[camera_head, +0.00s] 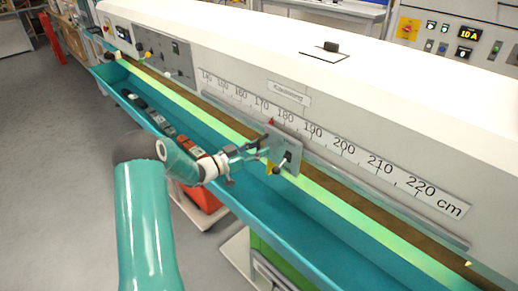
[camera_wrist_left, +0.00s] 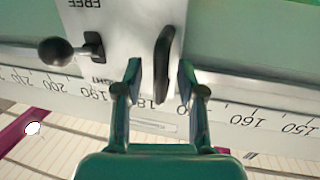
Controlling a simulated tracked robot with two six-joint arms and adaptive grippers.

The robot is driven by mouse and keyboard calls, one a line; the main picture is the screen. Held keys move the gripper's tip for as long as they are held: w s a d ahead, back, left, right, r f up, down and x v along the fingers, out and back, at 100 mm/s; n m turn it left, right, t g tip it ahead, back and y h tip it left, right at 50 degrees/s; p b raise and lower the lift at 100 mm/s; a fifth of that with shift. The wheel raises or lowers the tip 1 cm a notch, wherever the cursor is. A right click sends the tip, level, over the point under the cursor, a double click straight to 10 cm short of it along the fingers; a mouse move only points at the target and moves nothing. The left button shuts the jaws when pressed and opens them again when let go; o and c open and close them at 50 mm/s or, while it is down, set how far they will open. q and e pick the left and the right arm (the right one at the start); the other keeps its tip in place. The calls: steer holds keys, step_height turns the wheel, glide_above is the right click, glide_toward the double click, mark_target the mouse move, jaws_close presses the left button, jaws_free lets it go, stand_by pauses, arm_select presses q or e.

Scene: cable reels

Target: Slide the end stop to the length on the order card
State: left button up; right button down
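The end stop (camera_head: 287,152) is a grey plate on the rail in front of the length scale (camera_head: 340,145). A small red pointer (camera_head: 270,122) at its upper left lies between the 170 and 180 marks. In the left wrist view the plate (camera_wrist_left: 125,25) shows upside-down lettering FREE, a lever with a black ball knob (camera_wrist_left: 56,52) and an upright black grip (camera_wrist_left: 164,65). My left gripper (camera_wrist_left: 160,75) is open, its fingers either side of the black grip with gaps visible. In the head view the left gripper (camera_head: 262,147) is at the plate's left. No legible order card shows.
A teal trough (camera_head: 310,205) runs along the machine's front, with dark and orange items (camera_head: 160,120) in it further left. A control panel (camera_head: 163,55) sits on the machine's left face. The rail right of the end stop looks clear.

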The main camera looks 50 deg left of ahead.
arm_select(q)
steer(key=s+a, duration=0.2)
steer(key=s, duration=0.9)
steer(key=shift+s, duration=0.2)
steer(key=shift+a, duration=0.1)
